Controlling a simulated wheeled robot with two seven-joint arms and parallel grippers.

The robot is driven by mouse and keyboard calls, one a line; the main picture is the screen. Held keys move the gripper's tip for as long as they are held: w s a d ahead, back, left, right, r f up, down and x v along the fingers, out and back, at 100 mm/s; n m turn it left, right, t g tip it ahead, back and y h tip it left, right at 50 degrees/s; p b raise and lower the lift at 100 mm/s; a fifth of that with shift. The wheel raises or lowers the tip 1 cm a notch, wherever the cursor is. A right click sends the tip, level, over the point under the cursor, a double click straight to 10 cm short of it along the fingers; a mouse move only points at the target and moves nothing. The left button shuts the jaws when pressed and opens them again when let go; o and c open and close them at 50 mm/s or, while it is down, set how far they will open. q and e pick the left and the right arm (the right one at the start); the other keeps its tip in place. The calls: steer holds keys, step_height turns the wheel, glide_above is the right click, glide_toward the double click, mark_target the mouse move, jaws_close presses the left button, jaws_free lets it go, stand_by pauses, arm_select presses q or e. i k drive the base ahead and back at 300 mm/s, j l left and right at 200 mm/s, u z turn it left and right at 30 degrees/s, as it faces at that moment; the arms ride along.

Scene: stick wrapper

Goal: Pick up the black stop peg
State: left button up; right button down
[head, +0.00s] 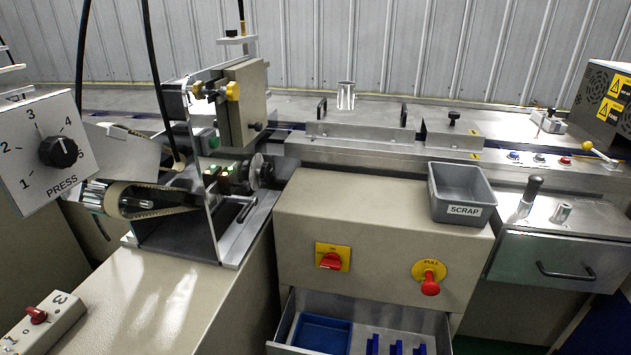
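A black upright peg (533,187) stands at the right, on the metal top of the cabinet with a black handle. Its lower end meets a short silver collar or base (524,208); I cannot tell whether it sits inside it. A similar short silver cylinder (562,212) stands just to its right with nothing in it that I can see. Neither of my grippers is in the head view.
A grey SCRAP bin (463,212) stands left of the peg. Behind are a metal rail (360,131), small buttons (539,157) and a yellow-knobbed lever (600,152). Below, an open drawer (440,325) holds a blue tray (322,334). Belt machinery (150,200) fills the left.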

mark_target(535, 181)
steer(key=z, duration=1.3)
